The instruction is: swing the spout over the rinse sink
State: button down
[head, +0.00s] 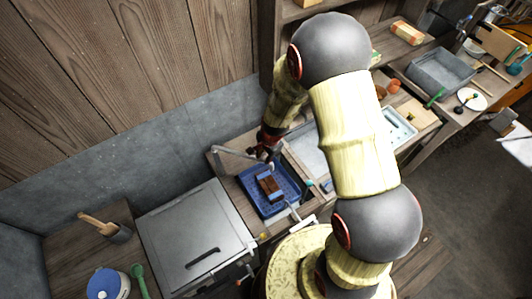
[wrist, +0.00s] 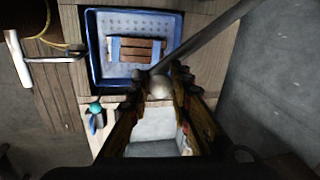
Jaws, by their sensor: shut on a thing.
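The spout is a grey metal pipe (head: 236,153) that runs from the wall side on the left to my gripper (head: 265,151). In the wrist view the spout (wrist: 205,43) comes in from the upper right and ends in a pale round tip (wrist: 159,87) between the fingers of my gripper (wrist: 159,86). My gripper is shut on that end. The spout end shows at the edge of a blue basin (wrist: 91,50), beside a pale grey basin (wrist: 160,125) seen between the fingers. I cannot tell which basin is the rinse sink.
A brown wooden mould (head: 270,186) lies in the blue basin (head: 251,198). A T-shaped lever (wrist: 22,58) stands at the basin's front side. A small teal-topped item (wrist: 95,108) lies nearby. A grey lidded box (head: 190,235) stands to the left.

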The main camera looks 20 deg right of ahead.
dwell(0.3)
jog(key=c, duration=1.7)
grip_release()
jog(key=shift+o, duration=0.4)
notch_tip(320, 180, up, 12)
jog(key=s, duration=0.2)
jog(key=shift+d+f, duration=0.15)
jog(key=shift+d, duration=0.25)
